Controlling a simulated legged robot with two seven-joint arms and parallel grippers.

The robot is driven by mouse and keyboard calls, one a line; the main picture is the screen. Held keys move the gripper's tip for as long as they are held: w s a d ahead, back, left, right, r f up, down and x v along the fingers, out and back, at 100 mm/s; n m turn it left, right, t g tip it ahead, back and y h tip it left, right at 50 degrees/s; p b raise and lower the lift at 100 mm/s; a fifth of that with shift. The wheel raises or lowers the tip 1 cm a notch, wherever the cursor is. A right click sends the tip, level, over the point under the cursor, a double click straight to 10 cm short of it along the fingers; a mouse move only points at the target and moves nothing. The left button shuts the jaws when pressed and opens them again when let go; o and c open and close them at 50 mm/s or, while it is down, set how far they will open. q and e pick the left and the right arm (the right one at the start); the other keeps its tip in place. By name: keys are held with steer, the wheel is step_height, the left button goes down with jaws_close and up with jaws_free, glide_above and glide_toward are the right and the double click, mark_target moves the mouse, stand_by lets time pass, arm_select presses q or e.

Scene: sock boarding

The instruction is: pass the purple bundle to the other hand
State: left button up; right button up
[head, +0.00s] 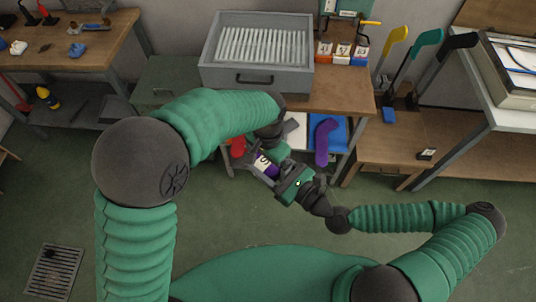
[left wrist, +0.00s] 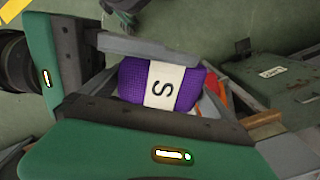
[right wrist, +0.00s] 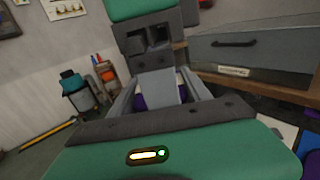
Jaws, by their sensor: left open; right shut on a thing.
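The purple bundle (head: 267,169), with a white band marked S, is held in mid-air in front of the bench. It also shows in the left wrist view (left wrist: 188,92), and partly in the right wrist view (right wrist: 145,101). My right gripper (head: 277,174) is shut on it, its fingers along the sides. My left gripper (head: 268,152) is open at the bundle from above, with a finger on either side of it in the left wrist view. A grey left finger (right wrist: 160,86) crosses the bundle in the right wrist view. I cannot tell whether the left fingers touch it.
A grey drawer unit (head: 258,83) stands on the wooden bench (head: 338,92) behind. A purple curved form (head: 324,141) rests by a blue surface below. Yellow, green and black curved forms stand on the right.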

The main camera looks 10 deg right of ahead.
arm_select(q)
steer(key=shift+a, duration=0.15)
arm_select(e)
steer(key=shift+a, duration=0.15)
arm_select(q)
steer(key=shift+a, duration=0.1)
steer(key=c, duration=1.1)
steer(key=shift+c, duration=0.3)
arm_select(e)
steer(key=o, duration=1.5)
steer(key=shift+o, duration=0.2)
